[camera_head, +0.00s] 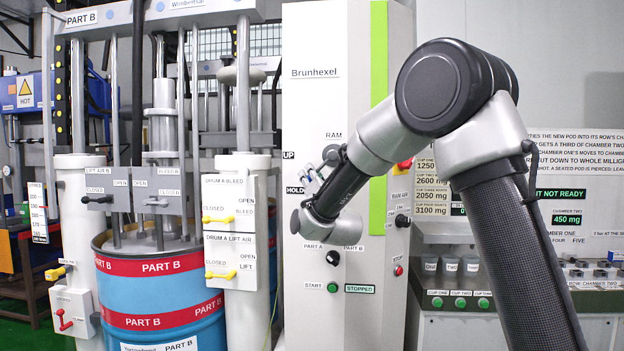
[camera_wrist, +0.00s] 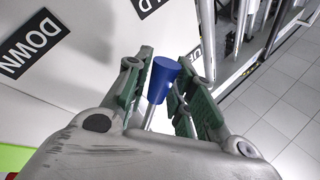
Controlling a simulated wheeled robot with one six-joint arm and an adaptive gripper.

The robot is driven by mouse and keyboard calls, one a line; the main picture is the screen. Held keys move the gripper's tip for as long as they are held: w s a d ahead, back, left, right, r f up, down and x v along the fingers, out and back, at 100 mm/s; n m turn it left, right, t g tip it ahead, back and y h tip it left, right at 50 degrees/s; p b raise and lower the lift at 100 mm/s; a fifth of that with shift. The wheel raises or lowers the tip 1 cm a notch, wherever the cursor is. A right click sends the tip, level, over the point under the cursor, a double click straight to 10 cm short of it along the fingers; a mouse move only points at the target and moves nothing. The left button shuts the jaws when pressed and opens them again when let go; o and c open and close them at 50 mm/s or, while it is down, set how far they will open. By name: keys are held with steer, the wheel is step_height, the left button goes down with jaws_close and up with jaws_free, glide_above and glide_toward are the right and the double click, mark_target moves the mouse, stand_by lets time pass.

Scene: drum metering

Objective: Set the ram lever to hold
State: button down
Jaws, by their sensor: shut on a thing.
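The ram lever has a blue knob (camera_wrist: 165,75) on a thin metal rod, seen between my fingers in the wrist view. My gripper (camera_wrist: 162,82) is shut on this knob, with green-padded fingers on both sides. In the head view my gripper (camera_head: 312,178) is at the front of the white Brunhexel cabinet (camera_head: 325,95), below the RAM label. The UP label (camera_head: 289,155) and HOLD label (camera_head: 295,190) show to its left. In the wrist view the DOWN label (camera_wrist: 30,43) is clear and the HOLD label (camera_wrist: 150,4) is cut off. The lever's pivot is hidden.
A part B drum (camera_head: 160,290) stands between white columns at left, with yellow valve handles (camera_head: 218,220) beside it. A dark selector knob (camera_head: 333,258) and start button (camera_head: 333,287) sit below my gripper. A metering bench with cups (camera_head: 450,265) stands at right.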

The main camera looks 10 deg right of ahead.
steer(key=c, duration=1.2)
jaws_free()
steer(key=shift+s, duration=0.1)
steer(key=v, duration=1.2)
